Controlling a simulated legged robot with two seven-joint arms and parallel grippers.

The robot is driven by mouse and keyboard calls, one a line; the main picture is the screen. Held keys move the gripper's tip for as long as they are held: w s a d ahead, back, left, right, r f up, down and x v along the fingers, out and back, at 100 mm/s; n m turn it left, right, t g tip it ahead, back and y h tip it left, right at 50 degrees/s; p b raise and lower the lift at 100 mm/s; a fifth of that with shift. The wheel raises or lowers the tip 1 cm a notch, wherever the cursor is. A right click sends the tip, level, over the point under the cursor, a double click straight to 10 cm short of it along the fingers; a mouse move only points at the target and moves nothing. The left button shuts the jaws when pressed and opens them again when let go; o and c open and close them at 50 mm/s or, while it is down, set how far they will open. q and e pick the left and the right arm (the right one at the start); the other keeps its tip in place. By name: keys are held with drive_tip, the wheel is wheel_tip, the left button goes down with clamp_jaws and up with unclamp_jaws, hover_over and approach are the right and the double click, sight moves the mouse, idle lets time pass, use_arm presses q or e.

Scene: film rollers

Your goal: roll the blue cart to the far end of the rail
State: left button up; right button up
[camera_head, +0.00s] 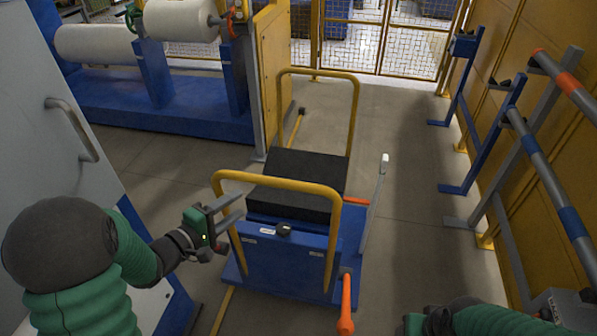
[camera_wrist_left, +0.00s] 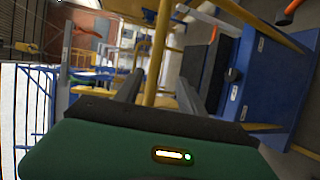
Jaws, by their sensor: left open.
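The blue cart (camera_head: 290,255) stands in the middle of the head view, with black pads (camera_head: 300,170) on top and yellow hoop handles at its near and far ends. A yellow floor rail shows beyond it (camera_head: 297,125) and at its near left. My left gripper (camera_head: 240,207) is open at the left post of the near handle (camera_head: 290,183). In the left wrist view a yellow bar (camera_wrist_left: 156,65) appears between the open fingers (camera_wrist_left: 158,88); contact cannot be told. My right gripper (camera_head: 425,322) is partly cut off at the bottom edge, fingers unclear.
White rolls (camera_head: 180,18) rest on a blue stand at the back left. A grey cabinet (camera_head: 60,130) is at left. Blue and grey racks with bars (camera_head: 550,180) line the right wall. A yellow mesh fence (camera_head: 385,40) closes the back.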

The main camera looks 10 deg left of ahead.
use_arm(q)
drive_tip(key=r+b+x, duration=0.1)
drive_tip(key=b+x, duration=0.1)
drive_tip(key=x, duration=1.4)
drive_tip(key=shift+d, duration=0.3)
drive_tip(key=c, duration=1)
clamp_jaws()
drive_tip(key=shift+f, duration=0.2)
